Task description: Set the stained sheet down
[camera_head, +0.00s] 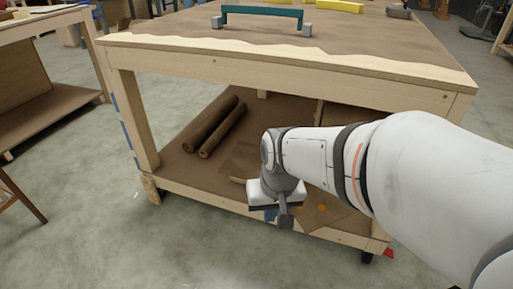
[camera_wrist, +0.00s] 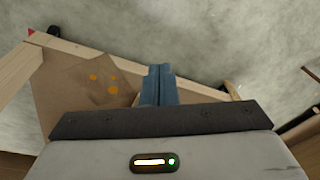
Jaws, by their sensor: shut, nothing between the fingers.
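The stained sheet is brown with several orange spots. In the wrist view the sheet (camera_wrist: 88,92) lies flat on the brown lower shelf, left of my fingers. In the head view part of the sheet (camera_head: 318,216) shows near the shelf's front edge, partly hidden by my arm. My gripper (camera_head: 271,215) is at the front edge of the lower shelf, pointing down. In the wrist view the blue fingers of my gripper (camera_wrist: 158,84) are together, with nothing between them, apart from the sheet's visible spots.
The workbench (camera_head: 290,72) has a wooden frame above the shelf. Two brown rolls (camera_head: 214,126) lie at the shelf's left. A teal handle-like bar (camera_head: 262,11) stands on the bench top. Another bench (camera_head: 46,40) is at the left. Concrete floor in front is clear.

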